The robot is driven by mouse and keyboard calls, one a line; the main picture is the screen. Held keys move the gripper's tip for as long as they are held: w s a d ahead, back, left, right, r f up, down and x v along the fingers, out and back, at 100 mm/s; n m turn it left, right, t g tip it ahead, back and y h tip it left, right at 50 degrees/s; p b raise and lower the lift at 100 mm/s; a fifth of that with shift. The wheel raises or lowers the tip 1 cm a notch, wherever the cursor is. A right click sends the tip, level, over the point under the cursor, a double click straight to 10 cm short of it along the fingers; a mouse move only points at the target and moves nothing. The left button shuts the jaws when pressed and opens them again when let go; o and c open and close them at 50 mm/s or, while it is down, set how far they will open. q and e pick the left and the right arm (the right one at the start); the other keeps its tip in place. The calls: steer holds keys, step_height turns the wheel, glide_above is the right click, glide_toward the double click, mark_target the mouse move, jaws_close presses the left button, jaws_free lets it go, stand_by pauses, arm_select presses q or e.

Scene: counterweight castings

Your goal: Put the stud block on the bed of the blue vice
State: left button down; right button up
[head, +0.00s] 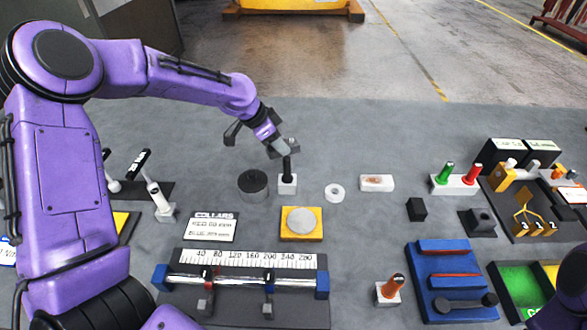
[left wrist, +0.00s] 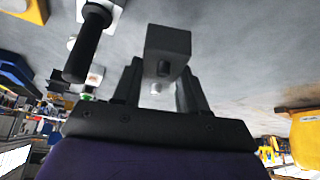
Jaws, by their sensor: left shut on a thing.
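The stud block (left wrist: 168,45) is a grey block with a short round stud, seen in the left wrist view between the fingers of my left gripper (left wrist: 158,85). In the head view my left gripper (head: 280,148) is shut on it, above the middle of the grey table, just behind a black-handled white block. The fingers partly hide the stud block there. The blue vice (head: 438,262) stands at the right front of the table, well to the right of and nearer than the gripper. It has red strips across it and a dark handle at its front. My right gripper is out of view.
The black-handled white block (head: 287,184) stands close to the gripper, with a dark cylinder (head: 253,182) and a white ring (head: 335,192) nearby. A yellow plate (head: 288,232) with a round disc, an orange-handled block (head: 390,291) and a black cube (head: 416,209) lie around the vice side.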

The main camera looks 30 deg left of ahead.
arm_select(q)
steer(key=shift+a+f+p, duration=0.15)
steer(key=shift+f+p, duration=0.25)
steer(key=shift+f, duration=2.95)
steer(key=c, duration=0.9)
jaws_free()
steer(key=shift+s+f, duration=0.1)
